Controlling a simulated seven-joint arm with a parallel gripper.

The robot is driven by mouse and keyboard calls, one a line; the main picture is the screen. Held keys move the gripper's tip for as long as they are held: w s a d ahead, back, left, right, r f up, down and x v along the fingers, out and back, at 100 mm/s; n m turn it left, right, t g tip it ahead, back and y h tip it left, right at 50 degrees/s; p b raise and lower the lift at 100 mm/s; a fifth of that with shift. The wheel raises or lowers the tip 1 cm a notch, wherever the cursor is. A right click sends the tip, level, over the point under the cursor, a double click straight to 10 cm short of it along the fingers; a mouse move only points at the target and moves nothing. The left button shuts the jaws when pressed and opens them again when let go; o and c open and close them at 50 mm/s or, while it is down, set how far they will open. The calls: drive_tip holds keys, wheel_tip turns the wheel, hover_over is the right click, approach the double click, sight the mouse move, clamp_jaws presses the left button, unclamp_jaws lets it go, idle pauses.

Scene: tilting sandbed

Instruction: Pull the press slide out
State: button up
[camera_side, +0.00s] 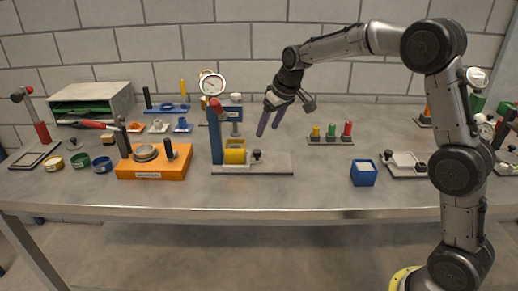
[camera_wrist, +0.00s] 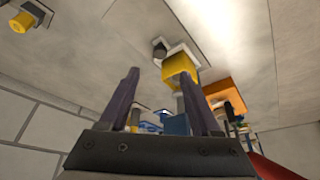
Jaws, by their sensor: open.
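The press has a blue column (camera_side: 215,137) with a red-topped lever and a yellow block (camera_side: 235,156), on a grey base plate (camera_side: 275,167). The press slide (camera_side: 256,156) shows as a small black knob at the right of the yellow block. In the wrist view the slide's knob (camera_wrist: 160,50) sits on a pale piece beside the yellow block (camera_wrist: 180,67). My gripper (camera_side: 269,129) is open and empty, above and slightly right of the knob, with its fingers pointing down. Its two fingers (camera_wrist: 158,76) stand apart in the wrist view, and the knob shows beyond them.
An orange fixture (camera_side: 153,165) stands left of the press. A stand with yellow, green and red pegs (camera_side: 331,136) lies to the right, with a blue box (camera_side: 364,173) nearer the front. A dial gauge (camera_side: 212,84) rises behind the press.

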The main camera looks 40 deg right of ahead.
sight(258, 151)
drive_tip(key=x, duration=1)
drive_tip(key=shift+w+f, duration=0.15)
drive_tip(key=shift+c, duration=0.2)
clamp_jaws()
idle(0.9)
